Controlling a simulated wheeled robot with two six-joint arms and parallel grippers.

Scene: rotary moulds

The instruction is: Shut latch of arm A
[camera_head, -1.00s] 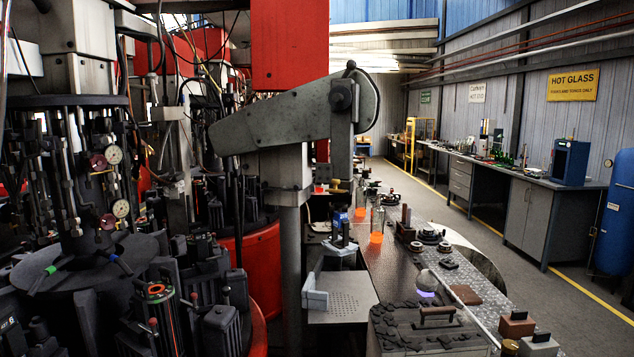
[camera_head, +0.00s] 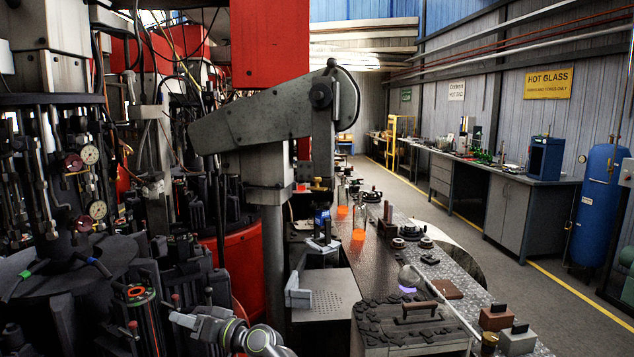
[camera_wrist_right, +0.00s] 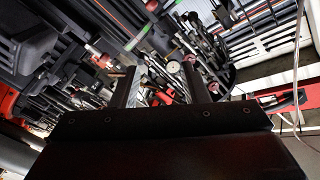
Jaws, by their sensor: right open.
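The rotary mould machine (camera_head: 65,270) fills the left of the head view, with dark moulds and red-tipped handles. One dark mould (camera_head: 145,315) has a glowing orange ring in its top. I cannot tell which part is arm A or its latch. My right gripper (camera_head: 182,320) is at the bottom of the head view, just right of that mould and apart from it as far as I can see. In the right wrist view my gripper (camera_wrist_right: 160,78) is open, its two dark fingers apart with nothing between them. Red-tipped handles (camera_wrist_right: 97,55) show beyond it. My left gripper is not in view.
A grey post with a heavy overhead arm (camera_head: 270,120) stands right of the machine. The aisle floor (camera_head: 480,250) beyond is clear. Hoses and rods crowd the machine.

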